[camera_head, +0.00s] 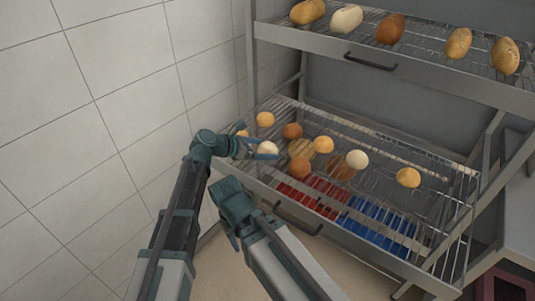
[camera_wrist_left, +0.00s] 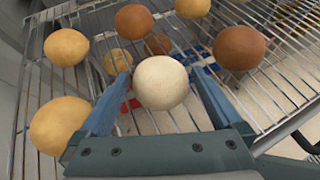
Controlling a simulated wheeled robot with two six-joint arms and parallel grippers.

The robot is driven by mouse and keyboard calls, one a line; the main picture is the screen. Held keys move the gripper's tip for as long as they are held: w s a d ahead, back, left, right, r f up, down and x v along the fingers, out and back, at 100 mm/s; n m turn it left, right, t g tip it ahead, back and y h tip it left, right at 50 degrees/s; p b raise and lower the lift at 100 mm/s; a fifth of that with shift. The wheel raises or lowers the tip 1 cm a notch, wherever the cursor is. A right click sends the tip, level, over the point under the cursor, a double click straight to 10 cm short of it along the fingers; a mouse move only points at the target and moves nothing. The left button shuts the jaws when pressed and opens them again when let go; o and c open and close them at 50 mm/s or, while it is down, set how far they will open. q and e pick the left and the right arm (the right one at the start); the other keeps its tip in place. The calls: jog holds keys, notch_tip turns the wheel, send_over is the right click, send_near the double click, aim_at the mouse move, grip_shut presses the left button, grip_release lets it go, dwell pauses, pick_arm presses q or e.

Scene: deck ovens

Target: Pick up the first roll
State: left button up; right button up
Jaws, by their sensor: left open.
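Several round rolls lie on the lower wire rack (camera_head: 440,200). A pale roll (camera_head: 267,148) is at its left end, by my left gripper (camera_head: 262,153). In the left wrist view this pale roll (camera_wrist_left: 160,83) shows between the two spread blue fingers (camera_wrist_left: 158,108), with the fingers open around or just short of it; contact cannot be told. A tan roll (camera_wrist_left: 60,125) lies outside the left finger and a brown roll (camera_wrist_left: 239,47) beyond the right one. My right arm is low in the middle of the head view; its fingers cannot be made out.
An upper rack (camera_head: 425,58) holds several longer loaves above the lower one. More rolls, tan (camera_head: 323,145), brown (camera_head: 299,167) and pale (camera_head: 357,159), surround the spot. Red (camera_head: 310,192) and blue (camera_head: 380,220) items show beneath the wires. A tiled wall (camera_head: 110,120) stands close on the left.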

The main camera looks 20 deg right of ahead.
pick_arm(q)
jog(key=c, duration=1.2)
jog(key=shift+r, duration=0.15)
